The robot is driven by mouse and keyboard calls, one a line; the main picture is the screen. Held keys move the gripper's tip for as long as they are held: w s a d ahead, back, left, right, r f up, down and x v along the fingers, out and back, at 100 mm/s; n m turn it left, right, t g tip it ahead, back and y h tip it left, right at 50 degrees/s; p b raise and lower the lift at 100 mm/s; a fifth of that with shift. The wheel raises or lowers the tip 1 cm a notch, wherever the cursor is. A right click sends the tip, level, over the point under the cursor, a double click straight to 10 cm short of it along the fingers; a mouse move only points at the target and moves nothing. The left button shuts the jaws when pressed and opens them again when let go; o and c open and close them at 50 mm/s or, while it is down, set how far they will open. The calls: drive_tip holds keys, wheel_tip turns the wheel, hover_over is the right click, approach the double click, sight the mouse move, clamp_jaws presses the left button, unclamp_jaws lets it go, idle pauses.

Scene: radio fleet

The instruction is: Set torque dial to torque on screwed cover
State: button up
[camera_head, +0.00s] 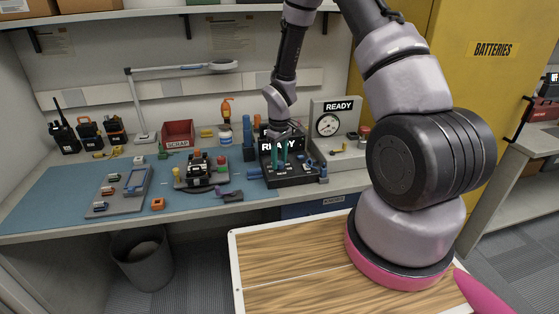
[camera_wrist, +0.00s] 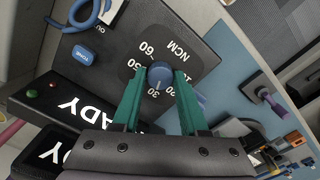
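The torque dial (camera_wrist: 159,74) is a round blue knob on a black panel marked NCM, with numbers around it such as 30 and 60. My gripper (camera_wrist: 159,78) has its two green fingers on either side of the knob, with a narrow gap showing at each side. In the head view my gripper (camera_head: 282,155) points down over the black tester (camera_head: 292,180), whose display (camera_head: 278,146) reads READY. The dial is hidden there. I cannot make out a screwed cover or a torque value on one.
A blue button (camera_wrist: 83,54) and a blue hook-shaped part (camera_wrist: 88,14) are near the dial. A gauge box (camera_head: 335,123) stands right of the tester. A fixture with a radio (camera_head: 198,170) and a grey tray (camera_head: 120,190) lie left on the blue mat (camera_head: 50,195).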

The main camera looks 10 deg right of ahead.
drive_tip(key=shift+o, duration=1.2)
wheel_tip(320, 180, up, 11)
drive_tip(key=shift+f, duration=0.1)
wheel_tip(320, 180, up, 12)
drive_tip(key=m+t, duration=0.2)
drive_tip(key=m, duration=0.1)
hover_over(280, 162)
drive_tip(key=s+d, duration=0.2)
drive_tip(key=s, duration=0.1)
drive_tip(key=s+d+r+m+t, duration=0.1)
drive_tip(key=s+r, duration=0.2)
drive_tip(key=r, duration=0.2)
drive_tip(key=s+d+r+m, duration=0.1)
drive_tip(key=s+r+m, duration=0.1)
drive_tip(key=r, duration=0.3)
drive_tip(key=s+r+m+t+y, duration=0.1)
drive_tip(key=s+r+m+t, duration=0.1)
drive_tip(key=s+r, duration=0.3)
drive_tip(key=s+d+r+m+t+y, duration=0.1)
drive_tip(key=s+r, duration=0.4)
drive_tip(key=s, duration=0.5)
drive_tip(key=shift+s+d+r+m+t, duration=0.3)
drive_tip(key=shift+m+t, duration=0.3)
drive_tip(key=shift+m, duration=0.4)
